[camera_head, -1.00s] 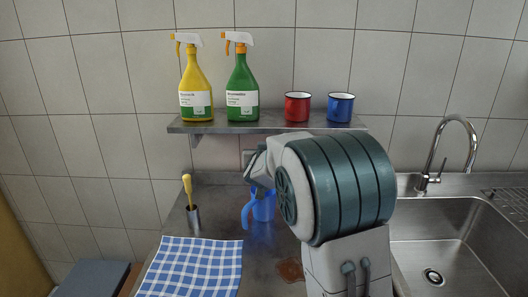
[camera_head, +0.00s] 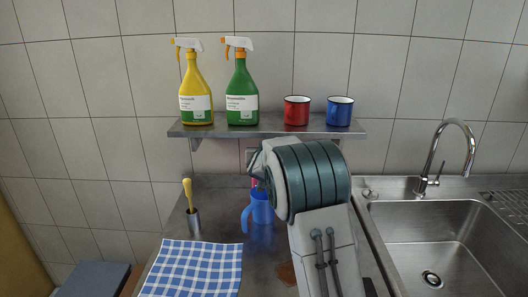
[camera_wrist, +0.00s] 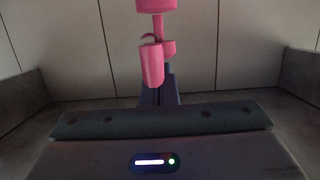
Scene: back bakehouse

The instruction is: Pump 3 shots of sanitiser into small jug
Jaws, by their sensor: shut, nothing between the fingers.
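A blue jug (camera_head: 262,209) stands upright on the steel counter, its handle on the left. My arm covers its right side, and its contents cannot be seen. A pink pump-like thing (camera_wrist: 152,66), with a thin stem and rounded parts, shows in the wrist view just beyond my fingers. A sliver of pink also shows behind the jug in the head view, mostly hidden by my arm. My gripper (camera_wrist: 158,92) is shut and empty, close to the pink thing; whether they touch cannot be told.
A steel shelf (camera_head: 290,127) above holds a yellow spray bottle (camera_head: 195,90), a green spray bottle (camera_head: 241,90), a red mug (camera_head: 297,110) and a blue mug (camera_head: 340,111).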

